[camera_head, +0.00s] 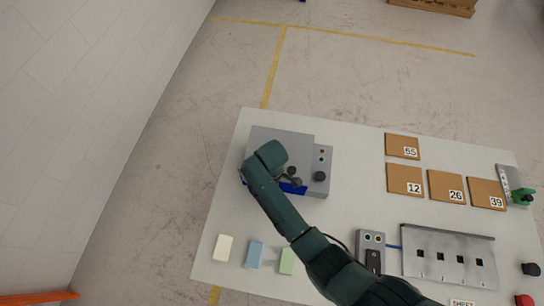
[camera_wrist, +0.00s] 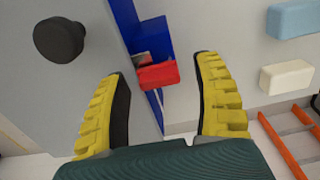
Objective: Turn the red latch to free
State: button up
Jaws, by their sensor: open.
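The red latch (camera_wrist: 158,76) shows in the wrist view as a small red block, mounted at a blue strip (camera_wrist: 125,20) on the grey machine. My gripper (camera_wrist: 161,68) is open, with one yellow-padded finger on each side of the latch and visible gaps between. I cannot tell the depth between the fingertips and the latch. In the head view the grey machine (camera_head: 295,140) stands at the table's back left, part of its blue strip (camera_head: 294,188) shows, and my arm hides the latch and fingers.
A black knob (camera_wrist: 58,38) sticks out left of my fingers in the wrist view. White (camera_head: 223,247), blue (camera_head: 255,254) and green (camera_head: 287,261) blocks lie at the table's front left. Numbered brown pads (camera_head: 404,180) and a slotted grey unit (camera_head: 449,257) are right.

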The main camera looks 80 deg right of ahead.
jog(key=c, duration=1.2)
jog(key=shift+m+p, duration=0.3)
jog(key=shift+p, duration=0.05)
jog(key=m+p, duration=0.1)
jog(key=m, duration=0.1)
jog(key=shift+s+r+m+p, duration=0.1)
jog(key=shift+s+m+p, duration=0.05)
jog(key=shift+m+p, duration=0.25)
jog(key=m+p, duration=0.2)
jog(key=m, duration=0.3)
jog(key=shift+s+a, duration=0.1)
jog(key=shift+s, duration=0.05)
jog(key=m+p, duration=0.1)
jog(key=m, duration=0.4)
jog(key=shift+a, duration=0.1)
jog(key=shift+s+a+f+m+p, duration=0.1)
jog(key=shift+m+p, duration=0.25)
jog(key=shift+m, duration=0.75)
jog(key=shift+a+f+m+p, duration=0.1)
jog(key=shift+m+p, duration=0.2)
jog(key=shift+m, duration=0.8)
